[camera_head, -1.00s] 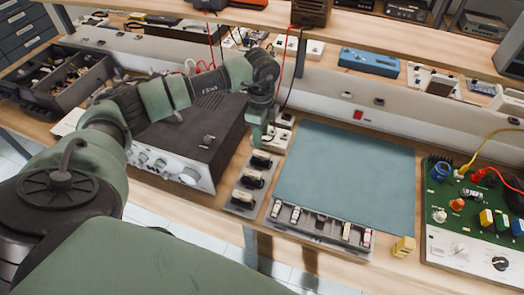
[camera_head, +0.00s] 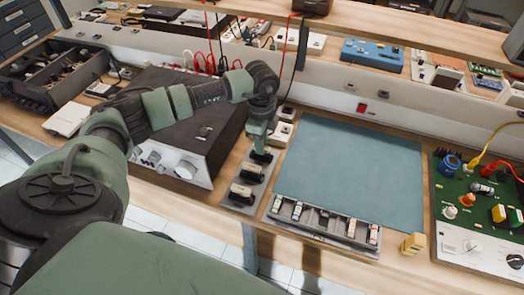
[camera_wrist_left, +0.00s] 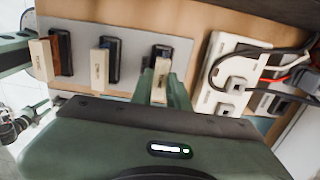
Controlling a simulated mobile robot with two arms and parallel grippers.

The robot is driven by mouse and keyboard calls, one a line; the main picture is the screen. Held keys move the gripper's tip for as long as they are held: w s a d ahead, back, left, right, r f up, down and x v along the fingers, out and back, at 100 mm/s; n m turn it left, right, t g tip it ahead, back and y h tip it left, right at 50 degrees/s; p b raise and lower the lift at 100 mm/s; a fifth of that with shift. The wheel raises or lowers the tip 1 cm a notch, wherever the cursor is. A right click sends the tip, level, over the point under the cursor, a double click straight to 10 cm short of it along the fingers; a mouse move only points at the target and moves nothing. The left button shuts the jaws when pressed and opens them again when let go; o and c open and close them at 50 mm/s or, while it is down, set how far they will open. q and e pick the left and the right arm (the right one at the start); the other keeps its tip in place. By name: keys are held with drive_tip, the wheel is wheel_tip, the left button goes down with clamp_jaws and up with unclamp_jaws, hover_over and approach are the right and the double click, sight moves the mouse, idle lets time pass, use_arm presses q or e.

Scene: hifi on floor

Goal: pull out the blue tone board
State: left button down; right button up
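A grey slotted plate (camera_head: 232,201) on the bench holds three dark upright boards with cream tabs, in a row. I cannot tell for sure which is the blue tone board. My left gripper (camera_head: 259,149) is at the far board of the row, the right one in the wrist view. Its green fingers (camera_wrist_left: 162,88) flank that board's cream tab closely; contact is unclear. My right gripper is not in view.
A black amplifier (camera_head: 190,125) stands left of the plate. A blue-green mat (camera_head: 350,170) lies to the right, with a grey tray (camera_head: 325,225) of small parts at its front edge. White socket modules (camera_head: 281,133) and cables are close behind the gripper.

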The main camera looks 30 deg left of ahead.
use_arm(q)
drive_tip(key=shift+r, duration=0.15)
idle(0.7)
drive_tip(key=shift+r+p, duration=2.85)
drive_tip(key=shift+r, duration=0.85)
